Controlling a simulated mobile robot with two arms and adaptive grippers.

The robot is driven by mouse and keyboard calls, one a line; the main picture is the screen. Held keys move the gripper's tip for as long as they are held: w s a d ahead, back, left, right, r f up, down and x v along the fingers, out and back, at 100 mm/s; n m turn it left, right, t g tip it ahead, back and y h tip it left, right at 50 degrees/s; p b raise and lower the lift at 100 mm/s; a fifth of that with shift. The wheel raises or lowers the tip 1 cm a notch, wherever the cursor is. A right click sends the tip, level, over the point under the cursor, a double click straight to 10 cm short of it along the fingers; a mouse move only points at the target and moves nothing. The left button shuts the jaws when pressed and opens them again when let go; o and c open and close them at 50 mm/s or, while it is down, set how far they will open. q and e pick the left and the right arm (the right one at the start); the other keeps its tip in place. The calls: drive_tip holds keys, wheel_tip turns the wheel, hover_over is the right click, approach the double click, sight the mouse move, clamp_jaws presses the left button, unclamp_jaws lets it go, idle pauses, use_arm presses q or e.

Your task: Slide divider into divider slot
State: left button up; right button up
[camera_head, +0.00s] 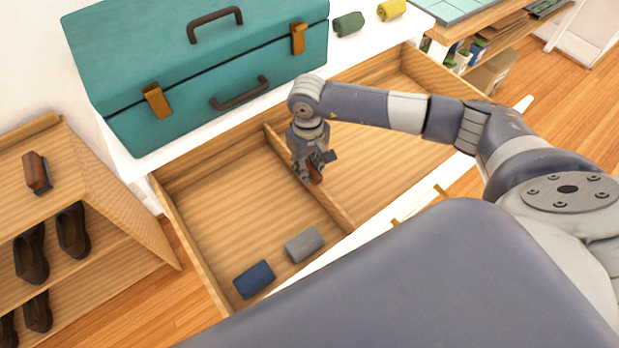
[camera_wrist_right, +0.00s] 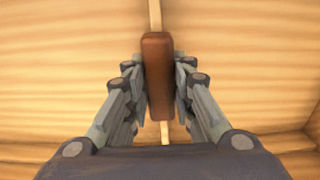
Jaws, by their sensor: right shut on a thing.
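The wooden divider (camera_head: 275,143) stands upright in the open drawer (camera_head: 185,240) and runs from its back toward its front, parting it into two compartments. A brown grip (camera_wrist_right: 157,75) sits on the divider's thin top edge (camera_wrist_right: 155,15). My right gripper (camera_head: 312,172) points down over the divider and is shut on this brown grip, with its fingers on both sides in the right wrist view (camera_wrist_right: 159,88). The slot is hidden, and I cannot tell how deep the divider sits. My left gripper is not in view.
A shoe rack (camera_head: 110,225) stands at left. The right compartment looks empty.

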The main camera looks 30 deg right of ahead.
drive_tip(key=shift+r, duration=0.1)
drive_tip(key=shift+r+p, duration=0.4)
drive_tip(key=shift+r, duration=0.45)
drive_tip(key=shift+r+p, duration=0.9)
drive_tip(key=shift+r, duration=1.35)
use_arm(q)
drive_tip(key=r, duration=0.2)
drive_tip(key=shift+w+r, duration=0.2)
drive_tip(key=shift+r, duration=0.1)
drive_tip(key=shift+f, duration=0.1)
use_arm(e)
drive_tip(key=shift+d, duration=0.1)
